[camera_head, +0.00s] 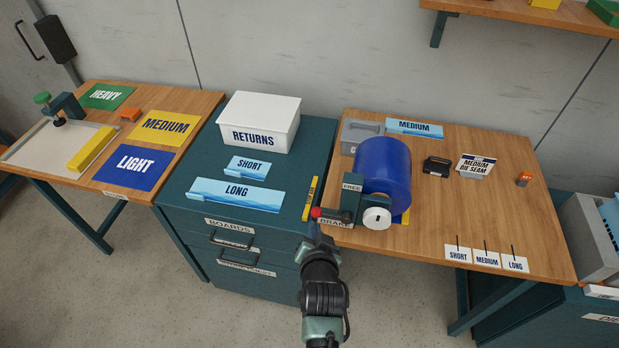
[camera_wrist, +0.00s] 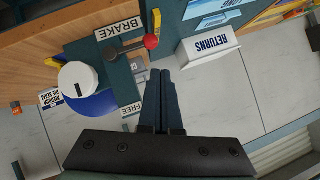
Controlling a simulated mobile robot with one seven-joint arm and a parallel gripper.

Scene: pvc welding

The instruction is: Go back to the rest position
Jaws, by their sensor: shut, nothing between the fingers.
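My gripper (camera_head: 314,234) is at the front left corner of the right wooden table, close to the red knob (camera_head: 316,212) of a small lever. In the wrist view its two dark fingers (camera_wrist: 163,92) are together with nothing between them. The red knob (camera_wrist: 151,42) lies just beyond the fingertips, beside the BRAKE label (camera_wrist: 119,29). I cannot tell whether the fingers touch the lever. The FREE label (camera_wrist: 132,109) is on the other side of the lever's block. My arm reaches up from the bottom of the head view.
A blue roll (camera_head: 384,170) with a white hub (camera_head: 377,218) stands beside the lever. The green drawer cabinet (camera_head: 203,190) to the left holds the white RETURNS box (camera_head: 259,122) and SHORT and LONG cards. Floor (camera_head: 420,290) shows free in front of the right table (camera_head: 480,225).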

